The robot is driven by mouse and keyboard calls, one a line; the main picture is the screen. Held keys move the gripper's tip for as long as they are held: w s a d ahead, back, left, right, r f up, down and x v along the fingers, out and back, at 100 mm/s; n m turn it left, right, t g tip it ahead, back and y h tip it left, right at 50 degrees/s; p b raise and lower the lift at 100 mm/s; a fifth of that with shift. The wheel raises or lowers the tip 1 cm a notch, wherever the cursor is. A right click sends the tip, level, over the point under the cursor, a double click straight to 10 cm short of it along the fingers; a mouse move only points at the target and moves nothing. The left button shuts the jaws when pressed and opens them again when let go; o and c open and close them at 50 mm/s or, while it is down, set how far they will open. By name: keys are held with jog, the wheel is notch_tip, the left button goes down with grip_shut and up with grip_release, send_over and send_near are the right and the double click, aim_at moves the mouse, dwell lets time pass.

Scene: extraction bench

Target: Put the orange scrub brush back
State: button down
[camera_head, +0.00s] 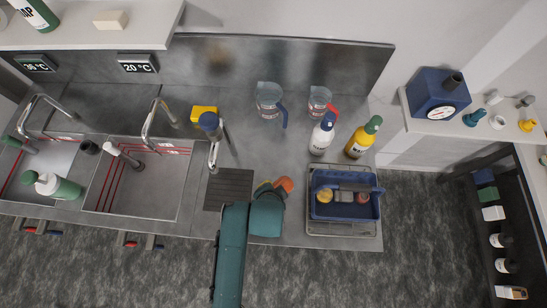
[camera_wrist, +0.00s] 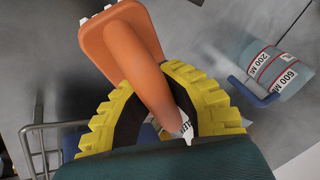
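The orange scrub brush (camera_head: 285,184) is at the end of my arm, above the bench between the dark drain mat and the blue caddy. In the wrist view the brush (camera_wrist: 122,38) is large and close, its head up and left and its handle slanting down between the yellow toothed fingers. My gripper (camera_wrist: 182,125) appears shut on the handle; the fingertip contact is partly hidden by the handle and my teal wrist. My gripper also shows in the head view (camera_head: 266,187), seen from above. White bristles show at the brush head's edge.
A white bottle (camera_head: 321,137), a yellow bottle (camera_head: 361,139) and two jugs (camera_head: 269,98) stand behind. A tap (camera_head: 213,153) and dark mat (camera_head: 229,188) are left.

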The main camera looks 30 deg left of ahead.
notch_tip(320, 180, down, 4)
jog(key=shift+f, duration=0.1)
jog(key=shift+f, duration=0.15)
